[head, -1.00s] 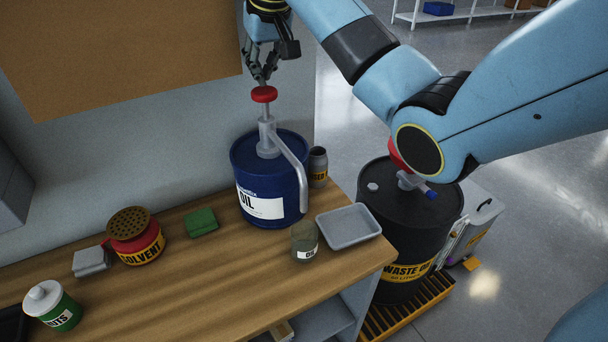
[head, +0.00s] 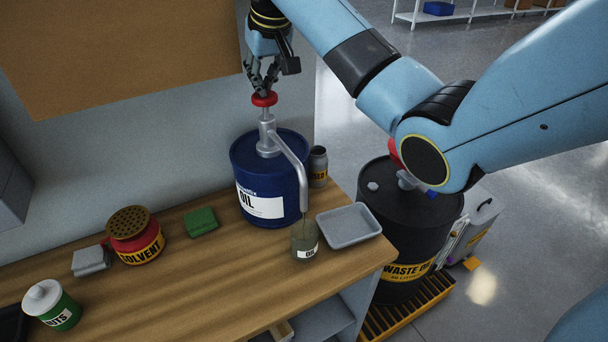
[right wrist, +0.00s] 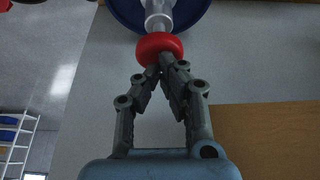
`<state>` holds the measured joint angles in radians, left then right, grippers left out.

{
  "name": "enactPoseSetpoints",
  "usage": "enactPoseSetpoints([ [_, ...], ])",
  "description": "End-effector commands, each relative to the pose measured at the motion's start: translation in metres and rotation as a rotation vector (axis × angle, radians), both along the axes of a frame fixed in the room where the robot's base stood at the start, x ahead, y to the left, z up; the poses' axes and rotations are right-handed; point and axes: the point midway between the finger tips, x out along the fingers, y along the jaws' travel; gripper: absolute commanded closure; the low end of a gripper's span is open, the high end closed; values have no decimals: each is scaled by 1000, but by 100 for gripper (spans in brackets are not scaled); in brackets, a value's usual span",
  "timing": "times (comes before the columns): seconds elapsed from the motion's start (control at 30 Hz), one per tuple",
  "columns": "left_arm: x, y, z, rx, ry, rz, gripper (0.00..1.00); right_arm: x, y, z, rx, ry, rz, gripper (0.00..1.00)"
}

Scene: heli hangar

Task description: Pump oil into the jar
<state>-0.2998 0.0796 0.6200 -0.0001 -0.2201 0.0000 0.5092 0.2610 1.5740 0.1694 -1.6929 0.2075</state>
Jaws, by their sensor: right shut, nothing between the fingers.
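The blue oil drum (head: 247,177) stands on the wooden bench, with a grey hand pump (head: 267,132) on its lid. The pump has a red knob (head: 264,99) on top, and its spout (head: 303,190) bends down at the right. The small greenish jar (head: 305,240) with a label stands under the spout. A thin dark stream shows between spout and jar. My right gripper (head: 262,89) is shut and empty, fingertips down against the knob's top. The right wrist view shows the fingertips (right wrist: 160,70) at the red knob (right wrist: 159,46). My left gripper is not in view.
A grey tray (head: 348,226) is right of the jar, a grey bottle (head: 318,166) behind it. A green block (head: 201,222), red solvent can (head: 136,236) and green-white pot (head: 50,305) stand left. A black waste oil drum (head: 408,225) stands off the bench's right end.

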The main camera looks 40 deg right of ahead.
Motion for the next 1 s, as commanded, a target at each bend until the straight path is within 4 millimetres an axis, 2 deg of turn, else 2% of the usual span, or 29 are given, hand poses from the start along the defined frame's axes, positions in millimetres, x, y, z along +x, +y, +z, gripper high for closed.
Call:
enactPoseSetpoints([
  [0.77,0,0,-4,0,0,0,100,-1,0,-30,0,5,0,100],
  [1.0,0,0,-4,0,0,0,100,-1,0,-29,0,4,0,100],
])
